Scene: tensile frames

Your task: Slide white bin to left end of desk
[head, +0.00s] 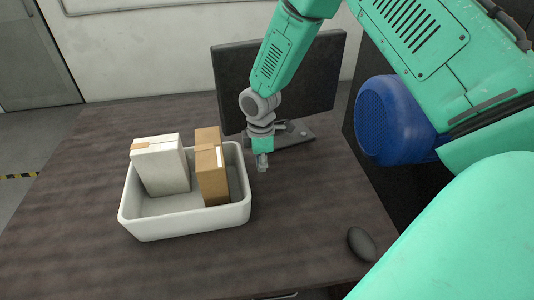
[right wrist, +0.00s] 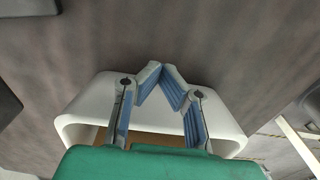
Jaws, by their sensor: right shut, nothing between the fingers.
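The white bin (head: 190,223) stands upright on the dark wooden desk (head: 90,160), left of centre in the head view. It holds a white box (head: 160,166) and a brown box (head: 211,172). My right gripper (head: 262,166) is just right of the bin's right wall, low over the desk. In the right wrist view its fingers (right wrist: 160,82) meet at the tips with nothing between them, and the bin's white wall (right wrist: 85,110) shows behind them. I cannot tell whether the fingers touch the wall. My left gripper is not in view.
A black monitor (head: 228,85) stands at the back of the desk behind my right gripper. A dark mouse (head: 361,243) lies at the front right. The desk left of the bin is clear, and its left edge borders the floor.

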